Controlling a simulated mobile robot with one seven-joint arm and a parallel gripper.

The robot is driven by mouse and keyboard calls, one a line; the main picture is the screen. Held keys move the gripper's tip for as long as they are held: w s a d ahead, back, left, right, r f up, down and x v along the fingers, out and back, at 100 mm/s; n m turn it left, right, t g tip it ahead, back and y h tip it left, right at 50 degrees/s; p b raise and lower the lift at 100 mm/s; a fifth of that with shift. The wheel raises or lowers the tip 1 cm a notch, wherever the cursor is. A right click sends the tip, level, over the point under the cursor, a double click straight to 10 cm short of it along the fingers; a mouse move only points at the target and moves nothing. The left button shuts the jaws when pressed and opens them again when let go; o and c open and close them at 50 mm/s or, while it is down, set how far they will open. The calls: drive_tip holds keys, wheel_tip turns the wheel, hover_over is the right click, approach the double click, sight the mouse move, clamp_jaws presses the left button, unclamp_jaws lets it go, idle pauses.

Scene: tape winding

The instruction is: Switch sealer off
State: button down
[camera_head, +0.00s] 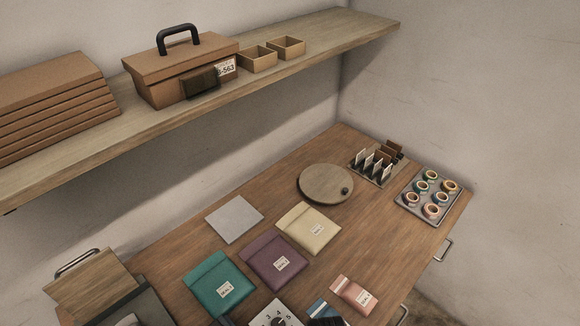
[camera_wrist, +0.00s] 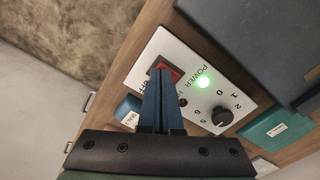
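The sealer's white control panel (camera_wrist: 158,48) fills the middle of the wrist view. It has a red power switch (camera_wrist: 173,72), a lit green lamp (camera_wrist: 203,82) by the word POWER, and a dark dial (camera_wrist: 222,116) with numbers. My gripper (camera_wrist: 161,72) has its two blue fingers together, with nothing seen between them. The fingertips overlap the red switch in this view and hide part of it; I cannot tell whether they touch. In the head view, part of the panel (camera_head: 262,318) and its dial show at the bottom edge; the switch is out of sight there.
Teal (camera_head: 218,284), purple (camera_head: 273,261) and cream (camera_head: 308,228) pouches lie on the wooden table (camera_head: 180,250). A pink pouch (camera_head: 355,294) lies to the right. A round board (camera_head: 326,183), a card rack (camera_head: 377,165) and a tape tray (camera_head: 430,218) stand farther back.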

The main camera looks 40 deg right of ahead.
wheel_tip(320, 180, up, 7)
drive_tip(key=p, duration=0.7)
drive_tip(key=shift+p, duration=0.3)
drive_tip(key=shift+f, duration=0.1)
idle(0.4)
